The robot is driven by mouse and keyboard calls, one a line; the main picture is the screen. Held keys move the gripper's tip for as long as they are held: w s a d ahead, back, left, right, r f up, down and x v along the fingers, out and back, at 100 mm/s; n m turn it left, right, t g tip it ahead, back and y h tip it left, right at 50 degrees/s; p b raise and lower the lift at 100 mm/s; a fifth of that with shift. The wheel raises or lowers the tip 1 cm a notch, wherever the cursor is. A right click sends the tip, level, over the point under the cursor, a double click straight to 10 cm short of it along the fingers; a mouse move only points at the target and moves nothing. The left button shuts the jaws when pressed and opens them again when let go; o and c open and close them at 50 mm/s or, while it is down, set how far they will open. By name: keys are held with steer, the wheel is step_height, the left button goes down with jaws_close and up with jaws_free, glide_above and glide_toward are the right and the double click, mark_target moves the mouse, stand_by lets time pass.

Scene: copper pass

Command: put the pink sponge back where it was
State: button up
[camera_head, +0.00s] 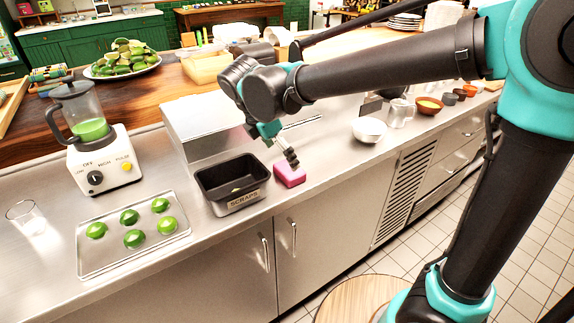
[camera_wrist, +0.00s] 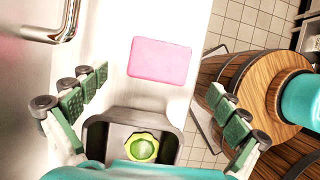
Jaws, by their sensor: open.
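The pink sponge (camera_head: 290,175) lies flat on the steel counter near its front edge, just right of the black scraps bin (camera_head: 207,190). In the wrist view the sponge (camera_wrist: 160,61) is whole and unobstructed, beyond the fingertips and not between them. My gripper (camera_head: 291,157) is just above and behind the sponge in the head view; one finger overlaps its back edge there, and I cannot tell whether it touches. In the wrist view my gripper (camera_wrist: 157,90) has its fingers spread wide with nothing held. The bin, with a green lime piece (camera_wrist: 142,148) inside, shows below.
A white bowl (camera_head: 369,130) and metal jug (camera_head: 400,113) are to the right. Counter between sponge and bowl looks clear.

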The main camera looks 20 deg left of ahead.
steer(key=v, duration=0.6)
steer(key=w+d+f+m, duration=0.2)
steer(key=d, duration=0.2)
steer(key=w+d+f+m, duration=0.2)
steer(key=d, duration=0.2)
steer(key=w+d+f+m+g+y, duration=0.1)
steer(key=w+d+f+m, duration=0.1)
steer(key=d+m, duration=0.1)
steer(key=shift+d+f, duration=0.15)
steer(key=shift+d, duration=0.45)
steer(key=s+d+f+m, duration=0.2)
steer(key=d+f+m, duration=0.3)
steer(key=d+m, duration=0.2)
steer(key=s+d+f+m+t+y, duration=0.1)
steer(key=d+f+m, duration=0.4)
steer(key=d, duration=0.6)
steer(key=s+d+f+m+y, duration=0.1)
steer(key=s+d+f+m, duration=0.2)
steer(key=d+m, duration=0.6)
step_height(320, 180, down, 3)
steer(key=shift+s+d+r+t, duration=0.2)
steer(key=shift+s+d+t, duration=0.1)
steer(key=shift+d, duration=0.1)
